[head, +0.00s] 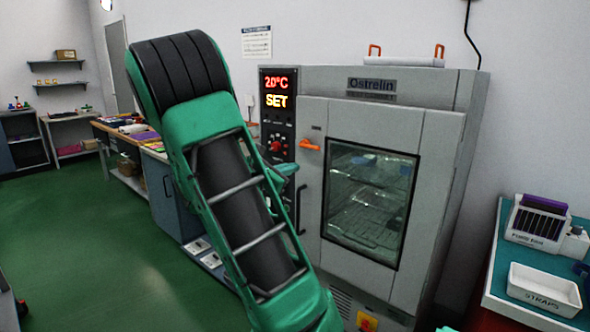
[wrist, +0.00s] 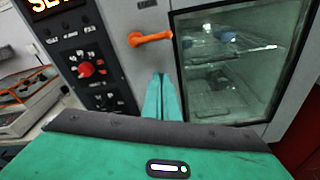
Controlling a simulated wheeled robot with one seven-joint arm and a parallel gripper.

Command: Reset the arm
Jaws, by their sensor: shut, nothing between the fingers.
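My arm, green and black, rises across the middle of the head view in front of the grey oven (head: 450,140). The tips of my gripper (wrist: 162,78) show in the wrist view, shut and empty. They point at the oven front, between the control panel (wrist: 82,62) and the glass door (wrist: 228,62), below the orange door latch (wrist: 150,39). I cannot tell how far they are from the oven. In the head view part of a teal piece shows beside my arm near the panel. The oven door is closed, and its display reads 20°C and SET.
At the right is a teal-topped bench with a white STRAPS tray (head: 544,290) and a white rack unit (head: 536,224). A workbench (head: 128,146) with several items runs behind my arm at the left. The green floor (head: 85,240) is open at the left.

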